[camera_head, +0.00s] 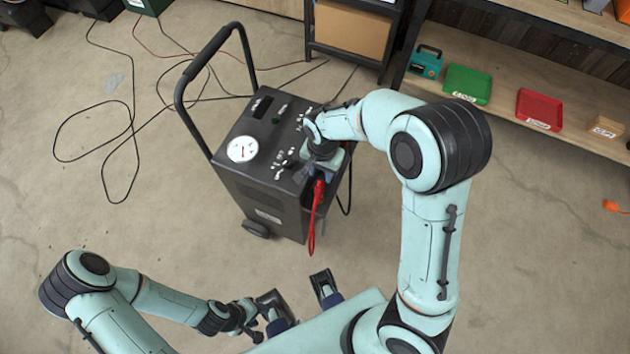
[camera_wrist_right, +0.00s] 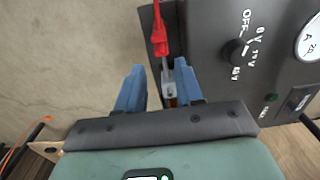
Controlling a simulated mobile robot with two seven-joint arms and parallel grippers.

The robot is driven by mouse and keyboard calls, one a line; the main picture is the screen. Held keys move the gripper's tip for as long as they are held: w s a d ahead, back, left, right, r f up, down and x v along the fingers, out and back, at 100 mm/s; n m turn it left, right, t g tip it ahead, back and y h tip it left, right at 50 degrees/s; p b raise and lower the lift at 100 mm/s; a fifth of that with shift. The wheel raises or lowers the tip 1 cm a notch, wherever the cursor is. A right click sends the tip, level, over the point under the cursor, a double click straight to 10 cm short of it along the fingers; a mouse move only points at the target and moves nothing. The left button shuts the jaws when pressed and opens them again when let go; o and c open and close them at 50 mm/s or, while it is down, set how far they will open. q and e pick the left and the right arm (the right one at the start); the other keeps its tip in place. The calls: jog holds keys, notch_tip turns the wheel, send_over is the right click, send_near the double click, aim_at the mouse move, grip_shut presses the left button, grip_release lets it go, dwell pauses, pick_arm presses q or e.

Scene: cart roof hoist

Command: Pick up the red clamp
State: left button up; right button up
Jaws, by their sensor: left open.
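The red clamp (camera_head: 318,192) hangs at the front right edge of the dark cart charger (camera_head: 262,195). In the right wrist view the red clamp (camera_wrist_right: 160,35) shows red handles at the top and a grey metal part below. My right gripper (camera_wrist_right: 158,76) is open there, its blue fingers on either side of the clamp's grey end, which is closer to the right finger. I cannot tell whether they touch. In the head view my right gripper (camera_head: 323,172) is at the clamp, partly hidden by my arm. My left gripper (camera_head: 298,296) is open and empty in front of the cart.
The charger has a tall black handle (camera_head: 205,75) at its left and a knob panel on top. Black cables (camera_head: 130,115) lie on the floor to the left. A shelf (camera_head: 500,65) with green and red trays stands at the back right. The floor left of the cart is mostly free.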

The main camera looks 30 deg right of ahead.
aim_at(320, 186)
jog(key=f, duration=0.4)
jog(key=f+b, duration=0.1)
jog(key=f, duration=0.1)
jog(key=shift+s+a+f, duration=0.15)
jog(key=shift+s+a, duration=0.1)
jog(key=shift+a, duration=0.05)
notch_tip(320, 186, down, 6)
jog(key=shift+w+f+b, duration=0.15)
jog(key=shift+f+b, duration=0.1)
jog(key=shift+b, duration=0.25)
grip_shut()
